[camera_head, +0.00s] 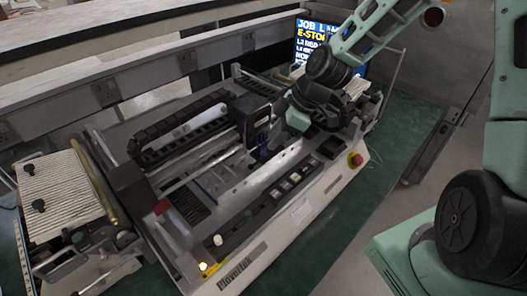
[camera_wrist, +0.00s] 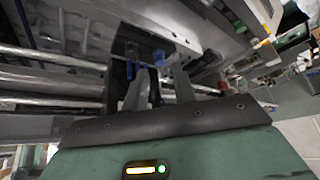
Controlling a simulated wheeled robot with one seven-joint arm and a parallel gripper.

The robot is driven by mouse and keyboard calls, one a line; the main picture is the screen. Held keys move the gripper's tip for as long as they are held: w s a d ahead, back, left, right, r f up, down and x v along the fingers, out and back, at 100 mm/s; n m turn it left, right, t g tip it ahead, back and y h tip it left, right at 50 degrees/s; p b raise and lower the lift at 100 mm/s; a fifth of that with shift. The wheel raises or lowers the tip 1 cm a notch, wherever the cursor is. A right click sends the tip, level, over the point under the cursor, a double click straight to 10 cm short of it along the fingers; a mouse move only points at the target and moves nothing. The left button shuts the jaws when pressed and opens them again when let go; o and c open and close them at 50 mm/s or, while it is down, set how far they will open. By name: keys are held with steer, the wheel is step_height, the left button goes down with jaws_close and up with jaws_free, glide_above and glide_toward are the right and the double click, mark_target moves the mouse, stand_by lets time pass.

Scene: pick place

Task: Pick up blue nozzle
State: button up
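In the head view a small blue spot (camera_head: 262,154) shows below the black carriage. My gripper (camera_wrist: 160,78) has its two grey fingers apart with a gap between them, and I see nothing held. In the head view my arm's end hangs over the machine, right of the carriage, and the fingertips are hard to make out.
The light grey machine (camera_head: 262,243) has a row of buttons and a red emergency knob (camera_head: 355,160) along its front. Metal rails and a black cable chain (camera_head: 180,128) lie left of the carriage. A screen (camera_head: 312,40) stands behind. A ribbed stack (camera_head: 62,190) is at the left.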

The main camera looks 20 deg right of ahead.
mark_target(264, 149)
steer(key=shift+p+x, duration=0.55)
steer(key=shift+x, duration=1.55)
jaws_close()
steer(key=shift+r, duration=0.15)
